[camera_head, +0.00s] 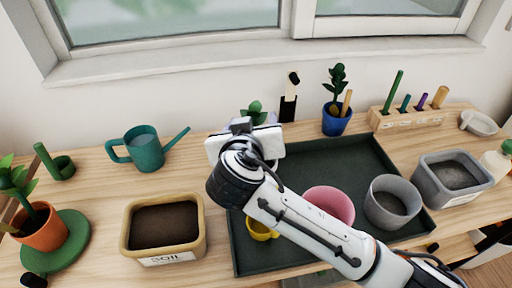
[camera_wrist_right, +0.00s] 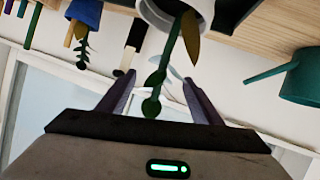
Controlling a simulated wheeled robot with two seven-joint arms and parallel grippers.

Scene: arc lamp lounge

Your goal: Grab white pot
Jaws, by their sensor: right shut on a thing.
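The white pot (camera_wrist_right: 160,12) holds a green plant with a yellow-brown leaf, and it shows at the top edge of the right wrist view, where the picture is upside down. In the head view the pot is mostly hidden behind my right gripper (camera_head: 252,128); its plant (camera_head: 255,109) shows above the gripper. Whether the pot touches the table is hidden. My left gripper is not in view.
A dark green tray (camera_head: 345,160) holds a pink pot (camera_head: 330,202), a grey pot (camera_head: 392,202) and a yellow cup (camera_head: 262,229). A teal watering can (camera_head: 146,150) and soil box (camera_head: 165,227) stand left. A blue pot (camera_head: 337,120) stands behind the tray, near the tool rack (camera_head: 408,120).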

